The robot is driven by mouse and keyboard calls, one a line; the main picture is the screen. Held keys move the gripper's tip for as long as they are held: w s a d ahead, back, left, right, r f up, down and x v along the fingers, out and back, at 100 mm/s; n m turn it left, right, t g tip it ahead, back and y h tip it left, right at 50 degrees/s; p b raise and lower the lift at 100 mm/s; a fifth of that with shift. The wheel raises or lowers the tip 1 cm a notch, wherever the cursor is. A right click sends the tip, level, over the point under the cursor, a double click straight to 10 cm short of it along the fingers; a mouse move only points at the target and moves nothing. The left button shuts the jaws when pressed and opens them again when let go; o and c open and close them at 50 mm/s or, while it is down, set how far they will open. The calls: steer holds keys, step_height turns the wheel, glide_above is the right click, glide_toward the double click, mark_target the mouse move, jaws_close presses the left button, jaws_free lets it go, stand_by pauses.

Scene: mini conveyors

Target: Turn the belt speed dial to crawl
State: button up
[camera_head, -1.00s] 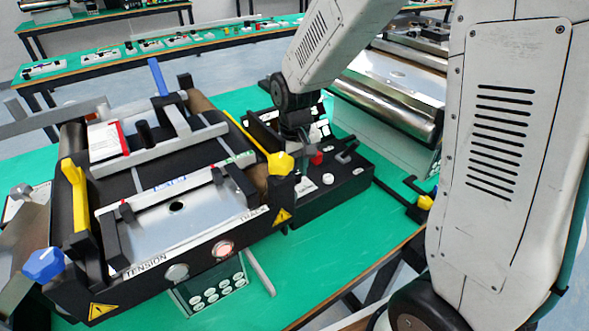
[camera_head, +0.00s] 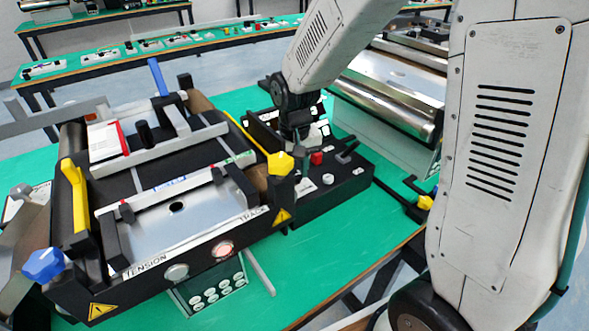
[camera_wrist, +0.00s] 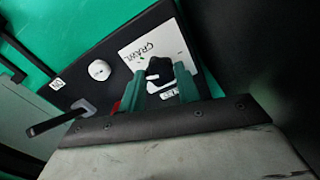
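The speed dial (camera_wrist: 158,68) is a dark knob on a white plate (camera_wrist: 146,43) with the word CRAWL beside it, in the wrist view. My gripper (camera_wrist: 160,72) has its two green fingers parted, one on each side of the dial. I cannot tell whether they touch it. The second label on the plate is partly hidden by the fingers. In the head view my gripper (camera_head: 302,146) is over the black control box (camera_head: 335,195), and the dial is hidden behind it.
The box also bears a red button (camera_head: 317,158), a white round button (camera_head: 328,179) and a black lever (camera_head: 347,152). A mini conveyor (camera_head: 190,215) with a yellow knob (camera_head: 280,163) stands close on the left. A metal roller unit (camera_head: 395,95) stands behind.

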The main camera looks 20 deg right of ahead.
steer(key=o, duration=0.4)
steer(key=shift+r, duration=3.9)
